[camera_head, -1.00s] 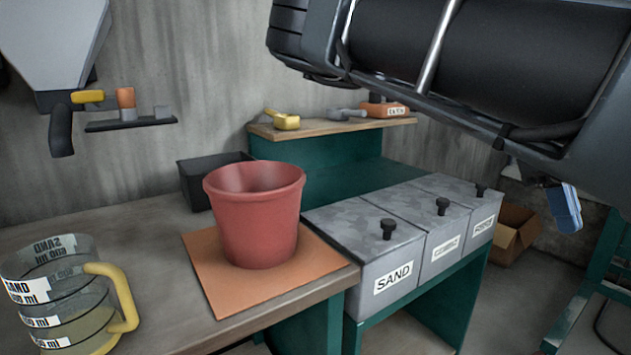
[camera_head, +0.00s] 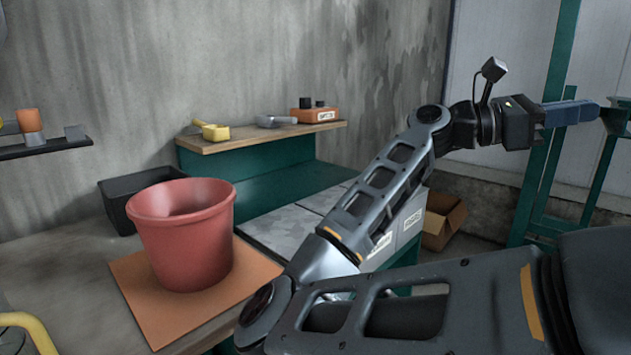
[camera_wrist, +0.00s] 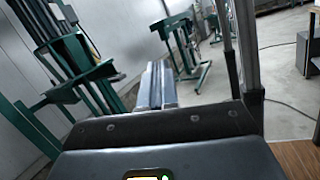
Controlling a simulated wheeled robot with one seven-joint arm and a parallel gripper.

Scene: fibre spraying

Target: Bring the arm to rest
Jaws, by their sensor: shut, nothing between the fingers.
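My arm stretches across the right half of the head view, with the elbow low in the middle and the forearm rising to the upper right. My gripper (camera_head: 590,110) is at its end, pointing right, level with the green metal frame. The fingers lie together and hold nothing. In the wrist view the closed blue-grey fingers (camera_wrist: 156,86) point ahead over the open floor. A red bucket (camera_head: 186,240) stands upright on an orange mat (camera_head: 150,310) on the workbench, well away from my gripper.
A black tray (camera_head: 120,208) and a wooden shelf (camera_head: 255,137) with a yellow scoop (camera_head: 212,131) are behind the bucket. My arm partly hides the grey bins (camera_head: 285,233). A cardboard box (camera_head: 440,222) is on the floor. Green stands (camera_wrist: 75,60) are left in the wrist view.

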